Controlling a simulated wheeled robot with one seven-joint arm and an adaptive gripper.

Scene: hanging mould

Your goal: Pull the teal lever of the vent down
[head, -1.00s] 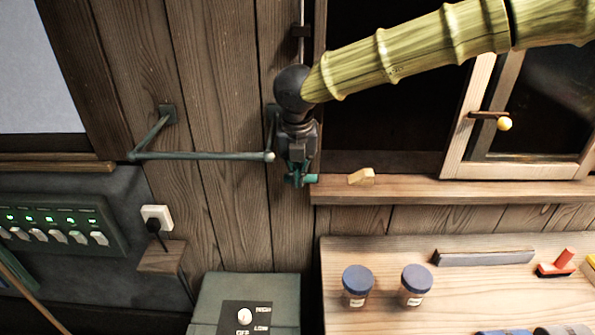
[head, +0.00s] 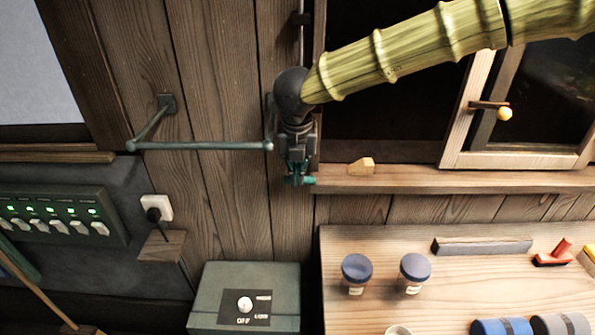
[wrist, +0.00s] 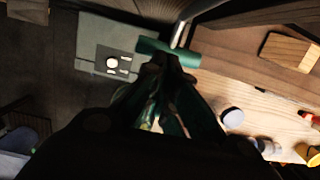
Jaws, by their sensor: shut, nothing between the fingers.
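The teal lever's crossbar handle (wrist: 168,52) shows in the wrist view, at the lower end of a thin metal rod (wrist: 181,34). In the head view only the handle's right end (head: 311,181) shows beside my gripper; the rest is hidden by it. My gripper (head: 297,180) points down in front of the plank wall, left of the window sill. In the wrist view its fingertips (wrist: 165,66) are together, right at the handle, overlapping it in the picture. Nothing is between the fingers. Whether they touch the handle I cannot tell.
A wooden sill (head: 470,180) with a small wood block (head: 361,166) lies right of my gripper. A green bar (head: 200,146) juts from the wall on the left. A green switch box (head: 215,300) and a workbench (head: 380,240) with jars stand below.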

